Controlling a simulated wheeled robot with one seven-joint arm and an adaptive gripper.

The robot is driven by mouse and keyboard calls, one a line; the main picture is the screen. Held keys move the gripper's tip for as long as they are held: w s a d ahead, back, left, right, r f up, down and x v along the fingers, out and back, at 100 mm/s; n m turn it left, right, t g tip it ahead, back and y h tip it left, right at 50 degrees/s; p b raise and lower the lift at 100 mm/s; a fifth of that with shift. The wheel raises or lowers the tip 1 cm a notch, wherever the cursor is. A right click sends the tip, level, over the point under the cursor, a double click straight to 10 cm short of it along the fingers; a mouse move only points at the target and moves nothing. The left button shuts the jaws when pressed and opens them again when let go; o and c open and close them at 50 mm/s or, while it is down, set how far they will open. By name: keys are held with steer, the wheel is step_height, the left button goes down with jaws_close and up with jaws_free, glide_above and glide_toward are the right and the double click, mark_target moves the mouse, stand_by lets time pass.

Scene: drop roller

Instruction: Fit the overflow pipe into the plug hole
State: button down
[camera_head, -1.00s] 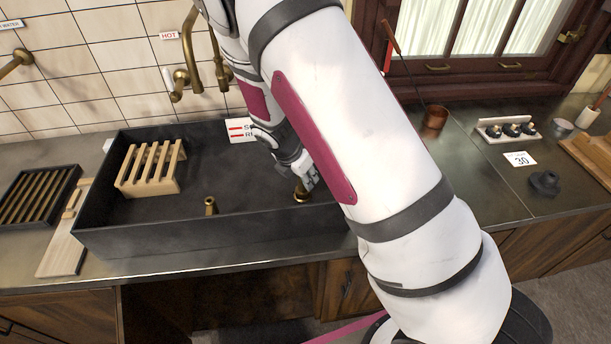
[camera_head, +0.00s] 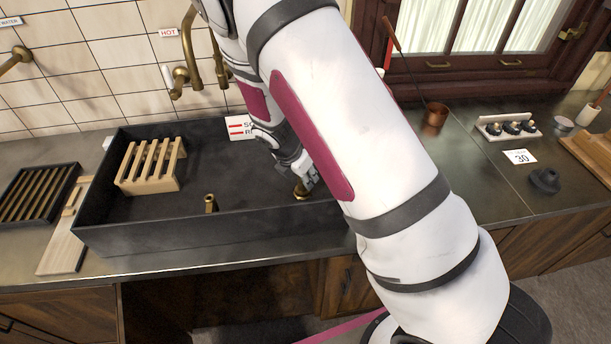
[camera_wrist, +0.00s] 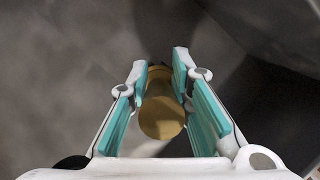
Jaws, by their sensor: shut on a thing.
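My gripper (camera_head: 307,184) is low inside the dark sink (camera_head: 150,238), near its front right. It is shut on a brass cylinder, which I take to be the overflow pipe; its round end (camera_wrist: 161,118) shows between the teal finger pads in the wrist view. In the head view brass (camera_head: 301,194) shows just below the fingers, close to the sink floor. I cannot tell there where the pipe ends and any brass fitting of the plug hole begins. The plug hole itself is hidden, so whether the pipe is seated in it cannot be seen.
A short brass post (camera_head: 210,204) stands in the sink to the left of my gripper. A slatted wooden rack (camera_head: 150,165) is at the sink's left. The brass tap (camera_head: 190,60) rises behind. The sink walls surround my gripper. A black rubber piece (camera_head: 544,180) lies on the right counter.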

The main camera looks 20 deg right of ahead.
steer(key=shift+f, duration=0.5)
stand_by(1.0)
steer(key=shift+c, duration=0.8)
jaws_free()
steer(key=shift+r, duration=0.1)
steer(key=shift+p+v, duration=1.15)
steer(key=shift+v, duration=2.25)
steer(key=shift+r+p, duration=0.4)
steer(key=shift+r, duration=2.15)
